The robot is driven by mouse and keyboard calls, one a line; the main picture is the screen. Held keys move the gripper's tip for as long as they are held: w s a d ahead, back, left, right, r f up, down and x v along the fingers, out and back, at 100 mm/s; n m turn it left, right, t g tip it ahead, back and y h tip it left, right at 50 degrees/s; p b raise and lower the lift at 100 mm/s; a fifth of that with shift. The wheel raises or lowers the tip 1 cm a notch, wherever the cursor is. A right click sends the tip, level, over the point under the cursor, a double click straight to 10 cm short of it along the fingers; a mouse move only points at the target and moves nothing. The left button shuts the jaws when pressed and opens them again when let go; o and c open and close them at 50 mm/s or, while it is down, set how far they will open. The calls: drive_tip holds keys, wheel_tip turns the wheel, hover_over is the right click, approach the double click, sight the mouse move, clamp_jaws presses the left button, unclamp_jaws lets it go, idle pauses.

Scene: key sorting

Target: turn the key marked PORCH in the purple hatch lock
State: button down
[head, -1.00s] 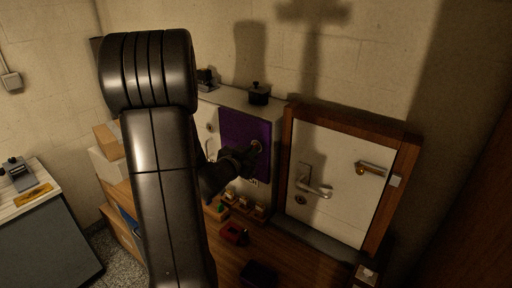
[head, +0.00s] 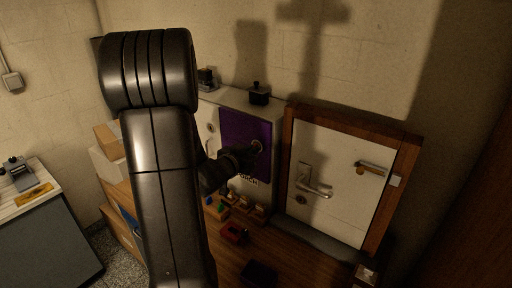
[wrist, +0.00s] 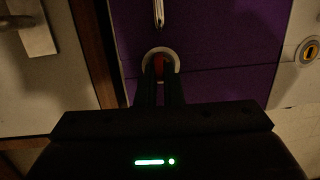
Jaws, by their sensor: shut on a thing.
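The purple hatch (head: 238,131) is a panel on the front of a pale cabinet. Its round lock (head: 257,145) is at the hatch's right side, and its pale ring (wrist: 149,54) shows in the wrist view. My gripper (head: 252,153) is right at the lock, pointing into it. In the wrist view my gripper (wrist: 160,84) is shut on a key, of which a small red part (wrist: 159,64) shows between the fingertips, inside the ring's outline. The fingers hide the rest of the key, and no marking on it can be read.
A white door panel (head: 340,165) in a wooden frame, with lever handles, stands close on the right. Small coloured items, including a red one (head: 233,233), sit on the wooden surface below. A black knobbed object (head: 259,94) stands on the cabinet top.

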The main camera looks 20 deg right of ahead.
drive_tip(key=c, duration=1.5)
unclamp_jaws()
drive_tip(key=shift+d, duration=0.15)
drive_tip(key=shift+c, duration=0.2)
drive_tip(key=shift+o, duration=0.2)
drive_tip(key=shift+w+d, duration=0.1)
drive_tip(key=b+v, duration=0.2)
drive_tip(key=v, duration=1.2)
drive_tip(key=p+x, duration=0.2)
drive_tip(key=x, duration=1.1)
drive_tip(key=shift+w+d, duration=0.25)
drive_tip(key=shift+d, duration=0.05)
